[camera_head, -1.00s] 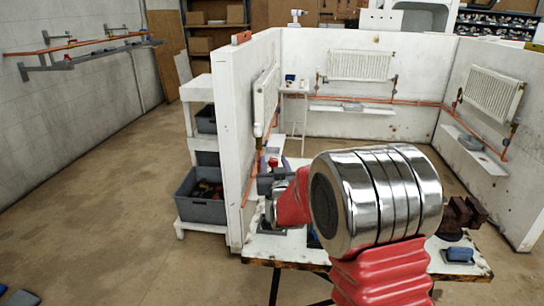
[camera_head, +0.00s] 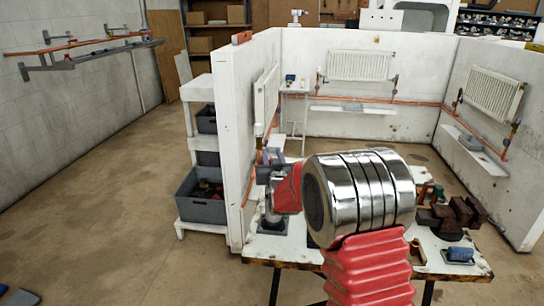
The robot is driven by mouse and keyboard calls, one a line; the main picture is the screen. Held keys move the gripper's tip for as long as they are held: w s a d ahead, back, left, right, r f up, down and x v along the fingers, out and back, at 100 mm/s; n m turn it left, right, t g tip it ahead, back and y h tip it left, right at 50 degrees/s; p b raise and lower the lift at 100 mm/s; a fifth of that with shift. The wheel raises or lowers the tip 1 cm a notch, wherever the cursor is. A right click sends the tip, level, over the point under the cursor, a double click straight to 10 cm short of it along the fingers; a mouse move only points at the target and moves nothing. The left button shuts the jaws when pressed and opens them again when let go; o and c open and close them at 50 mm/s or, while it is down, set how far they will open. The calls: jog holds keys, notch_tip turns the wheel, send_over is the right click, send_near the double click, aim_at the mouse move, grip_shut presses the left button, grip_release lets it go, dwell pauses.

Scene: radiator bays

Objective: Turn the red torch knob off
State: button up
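My arm's red sleeve and shiny metal joint fill the lower middle of the head view. My gripper (camera_head: 268,174), a small dark grey shape at the end of the red sleeve, is over the left end of the workbench (camera_head: 285,250), close to the white partition's near end. Its fingers are too small and too covered to tell whether they are open or shut. I cannot pick out the torch or its red knob. A small grey and dark item (camera_head: 271,224) stands on the bench just below my gripper. My arm hides the bench's middle.
A brown vise (camera_head: 455,215) and a blue item in a grey tray (camera_head: 458,255) are at the bench's right. White partition walls (camera_head: 233,150) with radiators (camera_head: 360,65) stand behind. A shelf with a grey bin (camera_head: 202,200) is left. The left floor is mostly clear.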

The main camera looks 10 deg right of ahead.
jog(key=c, duration=0.7)
jog(key=shift+o, duration=0.2)
jog(key=shift+d+m+h, duration=0.15)
jog(key=shift+m+h, duration=0.55)
jog(key=shift+h, duration=0.4)
jog(key=shift+d+m+g+h, duration=0.15)
jog(key=shift+m+g+h, duration=0.15)
jog(key=shift+m+h, duration=0.25)
jog(key=shift+s+d+m+g+h, duration=0.1)
jog(key=shift+d+m+g+h, duration=0.1)
jog(key=shift+m+g+h, duration=0.6)
jog(key=shift+s+d+m+g+h, duration=0.1)
jog(key=shift+d+m+h, duration=0.3)
jog(key=shift+h, duration=0.85)
jog(key=shift+s+d+m+g+h, duration=0.1)
jog(key=shift+m+g+h, duration=0.3)
jog(key=shift+m+h, duration=0.5)
jog(key=shift+s+d+m+g+h, duration=0.2)
jog(key=shift+s+m+g+h, duration=0.05)
jog(key=shift+m+g+h, duration=0.7)
jog(key=shift+s+d+m+g+h, duration=0.2)
jog(key=shift+m+g+h, duration=0.65)
jog(key=shift+g, duration=0.35)
jog(key=shift+s+d+m+g+h, duration=0.25)
jog(key=shift+m+g+h, duration=0.5)
jog(key=shift+g+h, duration=0.3)
jog(key=shift+g, duration=0.3)
jog(key=o, duration=1.1)
jog(key=shift+c, duration=0.2)
